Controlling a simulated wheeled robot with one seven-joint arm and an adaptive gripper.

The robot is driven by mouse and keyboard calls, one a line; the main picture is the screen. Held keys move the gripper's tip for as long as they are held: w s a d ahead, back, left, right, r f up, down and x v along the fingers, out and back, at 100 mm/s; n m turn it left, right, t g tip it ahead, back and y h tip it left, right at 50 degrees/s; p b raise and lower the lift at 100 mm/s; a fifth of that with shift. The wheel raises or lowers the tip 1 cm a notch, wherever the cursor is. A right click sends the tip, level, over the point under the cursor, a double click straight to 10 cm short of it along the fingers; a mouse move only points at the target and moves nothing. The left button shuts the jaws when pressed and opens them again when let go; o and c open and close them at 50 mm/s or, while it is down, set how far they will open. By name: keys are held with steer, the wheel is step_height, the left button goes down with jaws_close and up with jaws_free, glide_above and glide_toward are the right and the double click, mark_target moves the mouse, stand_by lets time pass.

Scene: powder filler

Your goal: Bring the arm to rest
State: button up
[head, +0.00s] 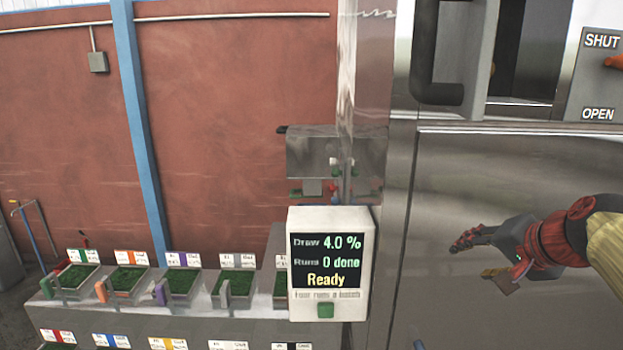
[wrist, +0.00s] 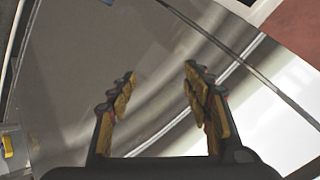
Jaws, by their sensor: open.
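My gripper (head: 487,258) shows at the right in the head view, in front of the lower steel panel of the machine (head: 460,190). It points to the left and holds nothing. In the wrist view my gripper (wrist: 158,80) has its two yellow and black fingers well apart, with only shiny steel behind them. The arm behind it comes in from the right edge, and most of it is out of view.
Several green-filled bins (head: 128,281) stand at lower left. A dark handle (head: 437,92) sticks out above. A SHUT/OPEN plate (head: 598,85) is at upper right.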

steer(key=s+a+f+n+g+b, duration=0.1)
steer(key=s+a+f+n+b, duration=0.2)
steer(key=s+f+b, duration=0.4)
steer(key=s+a+f+n+g+b, duration=0.1)
steer(key=s+a+f+n+b, duration=0.2)
steer(key=f, duration=1.7)
steer(key=s+a+f+n+g+b, duration=0.2)
steer(key=s+a+f+b, duration=0.5)
steer(key=s+f+b, duration=0.4)
step_height(320, 180, down, 3)
steer(key=shift+s+r+n+h, duration=0.1)
steer(key=shift+s+n+h, duration=0.2)
steer(key=shift+s+n, duration=0.4)
steer(key=shift+w, duration=0.1)
